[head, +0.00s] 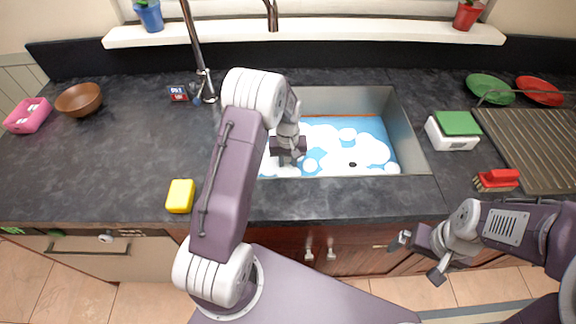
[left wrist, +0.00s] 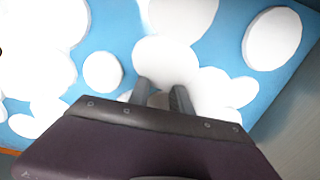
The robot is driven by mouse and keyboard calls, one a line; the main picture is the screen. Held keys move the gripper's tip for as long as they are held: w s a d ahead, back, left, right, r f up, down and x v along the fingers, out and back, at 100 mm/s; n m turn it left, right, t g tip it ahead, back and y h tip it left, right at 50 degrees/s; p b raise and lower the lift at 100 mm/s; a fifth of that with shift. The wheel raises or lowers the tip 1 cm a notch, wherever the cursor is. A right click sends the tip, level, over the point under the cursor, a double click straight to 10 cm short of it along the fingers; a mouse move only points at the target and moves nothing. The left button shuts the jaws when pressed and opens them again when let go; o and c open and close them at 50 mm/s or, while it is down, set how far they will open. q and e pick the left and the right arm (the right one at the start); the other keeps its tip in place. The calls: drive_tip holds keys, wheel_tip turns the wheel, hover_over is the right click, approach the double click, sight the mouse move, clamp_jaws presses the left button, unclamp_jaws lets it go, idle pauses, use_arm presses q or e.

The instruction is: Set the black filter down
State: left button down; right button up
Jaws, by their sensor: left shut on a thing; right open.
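My left gripper (head: 288,160) is down in the left part of the sink, at the white foam. In the left wrist view its two fingers (left wrist: 160,97) point into the foam with a narrow gap between them. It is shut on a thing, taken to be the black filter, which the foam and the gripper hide. A small dark spot (head: 352,164) shows in the foam to the right; I cannot tell whether it is the drain. My right gripper (head: 420,258) is open and empty, in front of the counter's edge.
The sink (head: 408,135) holds blue water and foam. A yellow sponge (head: 180,196) lies left of my left arm. A green-topped white box (head: 452,140), a red brush (head: 497,179) and a drying rack (head: 535,150) stand right of the sink. The left counter is mostly clear.

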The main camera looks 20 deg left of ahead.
use_arm(q)
drive_tip(key=c, duration=1.2)
unclamp_jaws()
drive_tip(key=shift+o, duration=0.2)
wheel_tip(320, 180, up, 12)
drive_tip(key=p, duration=0.1)
drive_tip(key=shift+r, duration=0.1)
